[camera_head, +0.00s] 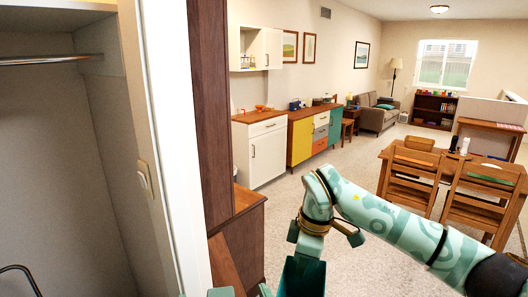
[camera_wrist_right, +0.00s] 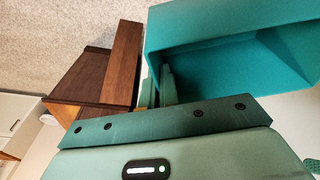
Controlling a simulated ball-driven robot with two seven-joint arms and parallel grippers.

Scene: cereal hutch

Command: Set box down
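A teal open-topped box (camera_wrist_right: 215,62) fills the upper right of the right wrist view, its hollow inside showing. My right gripper (camera_wrist_right: 163,88) has its fingers close together at the box's left edge, and it appears shut on that edge; the exact contact is partly hidden. In the head view my right arm reaches in from the right and bends down. A dark teal shape, likely the box (camera_head: 305,278), shows below the wrist at the bottom edge, mostly cut off.
A low brown wooden cabinet (camera_head: 240,228) stands left of my right wrist; brown wood (camera_wrist_right: 100,70) also shows in the wrist view. A white door frame (camera_head: 165,120) and closet are at left. Sideboards (camera_head: 303,140) line the back wall. A table with chairs (camera_head: 480,200) is at right.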

